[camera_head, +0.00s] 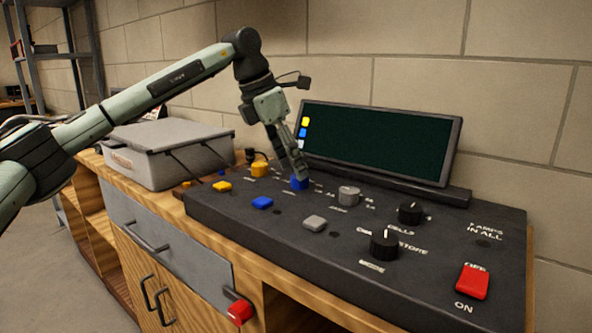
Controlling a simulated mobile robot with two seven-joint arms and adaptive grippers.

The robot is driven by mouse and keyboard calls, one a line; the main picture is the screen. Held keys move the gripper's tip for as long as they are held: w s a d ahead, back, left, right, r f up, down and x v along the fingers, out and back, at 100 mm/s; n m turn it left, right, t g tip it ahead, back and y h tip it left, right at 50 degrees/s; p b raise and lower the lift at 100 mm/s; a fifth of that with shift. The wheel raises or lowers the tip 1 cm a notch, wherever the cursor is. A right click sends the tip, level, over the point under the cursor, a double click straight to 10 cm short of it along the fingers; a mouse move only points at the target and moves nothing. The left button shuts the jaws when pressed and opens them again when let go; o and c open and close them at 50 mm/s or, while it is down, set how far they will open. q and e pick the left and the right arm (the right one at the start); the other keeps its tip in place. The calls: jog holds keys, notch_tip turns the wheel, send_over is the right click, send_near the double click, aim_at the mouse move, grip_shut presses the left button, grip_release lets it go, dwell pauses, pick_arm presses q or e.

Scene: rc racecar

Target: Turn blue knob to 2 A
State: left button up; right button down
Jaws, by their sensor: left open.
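The blue knob (299,183) sits on the dark control panel (337,240), in the row below the screen. My left gripper (298,170) points down at the blue knob, with its fingertips at or just above it. The fingers are open, and they partly hide the knob. I cannot tell whether they touch it. The knob's pointer and most of its printed scale are too small or covered to read. My right gripper does not show.
A yellow knob (260,169) stands left of the blue one and a grey knob (348,195) right. Black knobs (384,244) and a red switch (473,281) are further right. A dark screen (380,141) stands behind. A grey case (165,150) lies left of the panel.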

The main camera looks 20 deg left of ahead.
aim_at(295, 184)
pick_arm(q)
jog(key=shift+x, duration=1.3)
jog(key=shift+w, duration=0.1)
jog(key=c, duration=1.2)
